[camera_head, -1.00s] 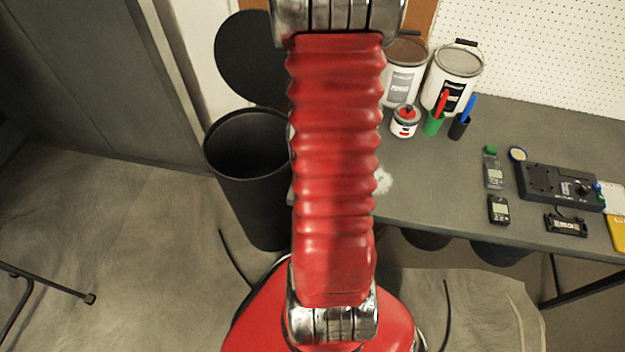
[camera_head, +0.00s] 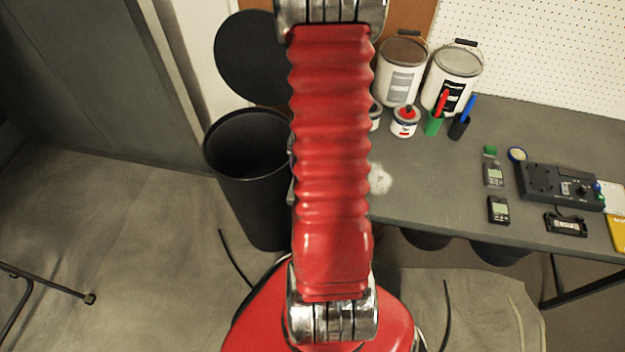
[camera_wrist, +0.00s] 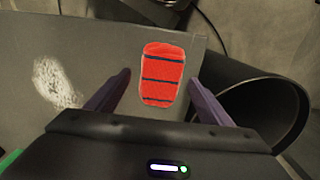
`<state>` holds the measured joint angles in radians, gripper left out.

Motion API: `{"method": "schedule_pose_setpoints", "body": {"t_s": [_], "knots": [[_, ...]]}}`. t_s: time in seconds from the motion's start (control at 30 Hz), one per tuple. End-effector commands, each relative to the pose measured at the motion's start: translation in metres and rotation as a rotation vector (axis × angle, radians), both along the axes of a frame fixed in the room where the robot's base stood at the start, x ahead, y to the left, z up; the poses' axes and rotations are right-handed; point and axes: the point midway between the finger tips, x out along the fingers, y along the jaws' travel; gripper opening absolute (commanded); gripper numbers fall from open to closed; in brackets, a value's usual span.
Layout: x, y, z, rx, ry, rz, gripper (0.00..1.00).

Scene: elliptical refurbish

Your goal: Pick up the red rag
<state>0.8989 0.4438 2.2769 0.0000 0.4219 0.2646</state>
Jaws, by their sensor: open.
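The red rag (camera_wrist: 162,76), with dark stripes across it, lies flat on the grey table in the wrist view. It is near the table's edge. My gripper (camera_wrist: 160,82) is open, with one finger on each side of the rag in the picture. The fingers look apart from the rag, and I cannot tell how high they are above it. In the head view my red arm hides the rag and the gripper.
The grey table (camera_head: 430,190) has a pale powdery patch (camera_head: 381,179). A black bin (camera_head: 250,180) stands beside its left end. Paint cans (camera_head: 452,75), a small red-topped can (camera_head: 405,121), markers and meters (camera_head: 498,209) stand farther along the table.

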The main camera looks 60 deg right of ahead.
Motion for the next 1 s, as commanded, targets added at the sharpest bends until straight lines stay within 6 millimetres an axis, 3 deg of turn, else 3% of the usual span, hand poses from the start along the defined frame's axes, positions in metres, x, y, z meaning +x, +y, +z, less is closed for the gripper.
{"method": "schedule_pose_setpoints", "body": {"t_s": [0.53,1.0], "knots": [[0.0004,-0.0001,-0.0003,-0.001,0.000,0.001,0.74],[0.0004,0.0000,-0.0003,-0.001,0.000,0.001,0.41]]}}
